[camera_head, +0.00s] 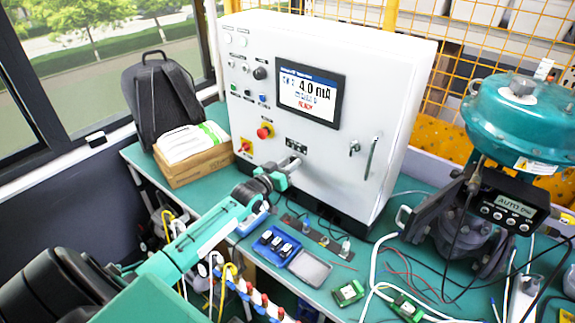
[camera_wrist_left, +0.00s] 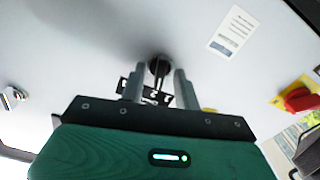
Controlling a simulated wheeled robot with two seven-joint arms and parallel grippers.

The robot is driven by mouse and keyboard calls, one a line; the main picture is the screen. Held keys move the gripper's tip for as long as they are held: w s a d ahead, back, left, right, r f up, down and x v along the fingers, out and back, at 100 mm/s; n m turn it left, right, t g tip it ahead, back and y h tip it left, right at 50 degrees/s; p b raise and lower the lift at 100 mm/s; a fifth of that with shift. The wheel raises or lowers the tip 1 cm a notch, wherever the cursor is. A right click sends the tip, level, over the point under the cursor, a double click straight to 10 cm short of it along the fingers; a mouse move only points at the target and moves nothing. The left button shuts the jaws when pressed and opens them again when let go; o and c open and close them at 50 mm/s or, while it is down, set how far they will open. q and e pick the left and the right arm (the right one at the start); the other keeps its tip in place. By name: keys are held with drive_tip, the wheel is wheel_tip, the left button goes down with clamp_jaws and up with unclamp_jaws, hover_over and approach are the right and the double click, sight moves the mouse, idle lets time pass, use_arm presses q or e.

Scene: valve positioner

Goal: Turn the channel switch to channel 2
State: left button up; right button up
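The channel switch is a black knob (camera_wrist_left: 158,66) on the white cabinet face, seen in the left wrist view beside a black label plate (camera_wrist_left: 150,92) with white marks. In the head view the label plate (camera_head: 296,145) shows just above my left gripper (camera_head: 290,164), which hides most of the knob. In the left wrist view the two fingers of my left gripper (camera_wrist_left: 160,76) stand apart, one on each side of the knob, with small gaps visible. I cannot tell the knob's exact setting. My right gripper is not in view.
The cabinet (camera_head: 390,100) carries a screen (camera_head: 308,92) reading 4.0 mA, a red emergency button (camera_head: 265,132) and a red-yellow switch (camera_head: 245,146). Below lie a blue tray (camera_head: 277,246), cables and small green boards. A teal valve actuator (camera_head: 520,115) stands right.

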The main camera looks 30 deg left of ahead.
use_arm(q)
drive_tip(key=shift+s, duration=0.1)
drive_tip(key=s+a+b, duration=0.1)
drive_tip(key=s+b, duration=0.2)
drive_tip(key=s, duration=1)
drive_tip(key=shift+s, duration=0.25)
